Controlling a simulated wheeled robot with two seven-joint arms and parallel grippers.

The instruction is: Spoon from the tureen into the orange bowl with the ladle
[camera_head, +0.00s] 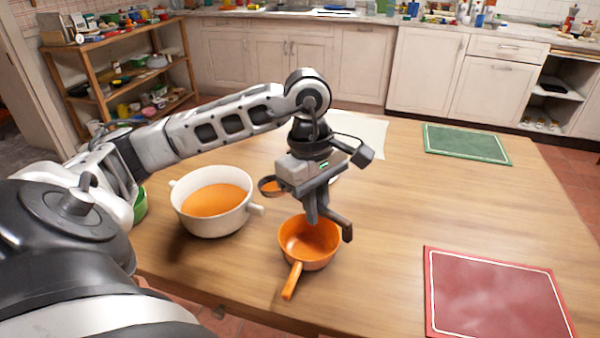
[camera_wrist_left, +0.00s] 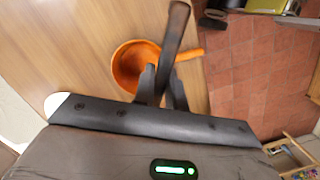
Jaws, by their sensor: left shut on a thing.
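A white two-handled tureen (camera_head: 222,226) with orange soup in it stands on the left of the table. The orange bowl (camera_head: 306,252), with a straight side handle, stands to its right, nearer the front; it also shows in the left wrist view (camera_wrist_left: 126,72). My left gripper (camera_head: 314,216) is shut on the dark handle of the ladle (camera_head: 346,228), above the orange bowl. The ladle's cup shows left of the gripper, between tureen and bowl, with orange in it. In the left wrist view the ladle handle (camera_wrist_left: 175,38) sticks out past the fingers. My right gripper is out of view.
A red mat (camera_head: 495,295) lies at the front right of the wooden table (camera_head: 400,215), and a green mat (camera_head: 466,144) at the back right. A pale sheet (camera_head: 368,138) lies behind my gripper. A green object stands left of the tureen, partly hidden by my arm. The table's right middle is clear.

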